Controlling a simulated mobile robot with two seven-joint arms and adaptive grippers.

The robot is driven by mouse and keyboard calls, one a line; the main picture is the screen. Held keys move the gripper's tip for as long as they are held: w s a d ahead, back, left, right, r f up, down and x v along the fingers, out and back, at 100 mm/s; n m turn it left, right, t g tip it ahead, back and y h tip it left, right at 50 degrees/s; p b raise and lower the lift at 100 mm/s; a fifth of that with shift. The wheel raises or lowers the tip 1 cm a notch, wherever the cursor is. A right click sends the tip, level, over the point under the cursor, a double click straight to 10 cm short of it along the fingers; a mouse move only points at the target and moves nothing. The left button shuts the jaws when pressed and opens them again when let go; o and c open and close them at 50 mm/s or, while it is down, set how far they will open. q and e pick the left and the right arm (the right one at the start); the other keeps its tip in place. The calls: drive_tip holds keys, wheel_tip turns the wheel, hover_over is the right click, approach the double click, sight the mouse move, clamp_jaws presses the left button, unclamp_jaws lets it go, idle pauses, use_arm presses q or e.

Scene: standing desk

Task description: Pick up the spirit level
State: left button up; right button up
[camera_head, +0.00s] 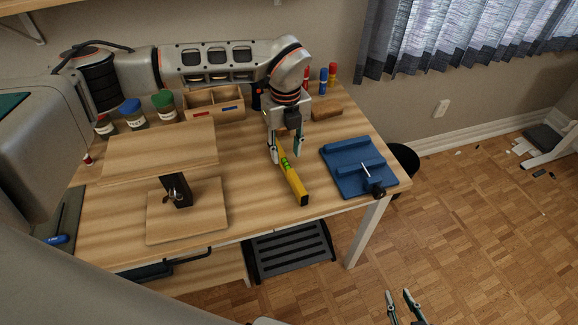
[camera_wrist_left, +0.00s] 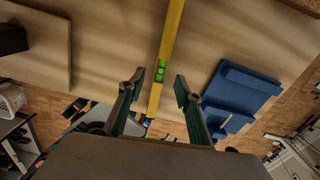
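The yellow spirit level (camera_head: 293,180) lies on the wooden desk, with a green vial near its middle and a dark end toward the front edge. My left gripper (camera_head: 286,160) is above the level, with its fingers apart on either side of it. In the left wrist view the level (camera_wrist_left: 169,45) runs between the two open fingertips (camera_wrist_left: 158,88), and nothing is gripped. Whether the fingers touch it cannot be told. My right gripper (camera_head: 405,308) shows at the bottom of the head view, away from the desk, with its fingers apart and empty.
A blue fixture (camera_head: 350,160) with a black knob stands right of the level. A wooden stand (camera_head: 160,150) is on the left. Jars (camera_head: 164,104), a wooden organizer (camera_head: 215,104), a wooden block (camera_head: 326,109) and markers (camera_head: 323,80) line the back. Bare desk lies around the level.

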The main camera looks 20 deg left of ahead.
sight(287, 163)
use_arm(q)
wheel_tip(287, 163, down, 6)
drive_tip(key=shift+w+r, duration=0.1)
clamp_jaws()
